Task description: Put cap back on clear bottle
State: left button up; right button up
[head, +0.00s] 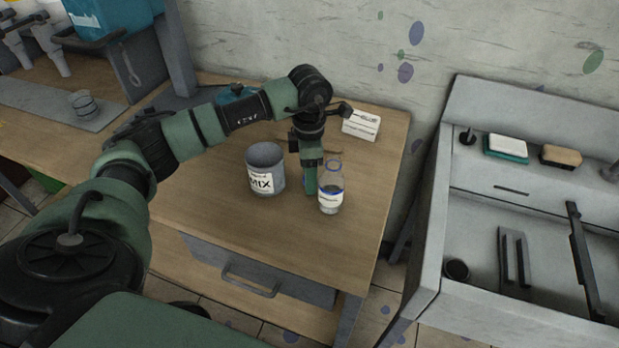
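The clear bottle (331,195) stands upright near the right part of the wooden table, with a white label and a bluish rim at its neck. I cannot make out a cap on it. My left gripper (310,187) points down right beside the bottle, on its left side. Its fingers look narrow, and I cannot tell whether they are apart, whether they hold anything, or whether they touch the bottle. Something small and blue shows partly behind the fingers; I cannot tell if it is the cap. My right gripper is not in view.
A grey can labelled MIX (264,172) stands left of the gripper. A white box (361,125) sits at the table's back right. The wooden table (215,215) is clear in front. A grey sink unit (480,215) with sponges stands at the right, across a gap.

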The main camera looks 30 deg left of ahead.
pick_arm(q)
grip_shut()
jog(key=shift+r, duration=0.15)
notch_tip(320, 180, up, 20)
dwell(0.5)
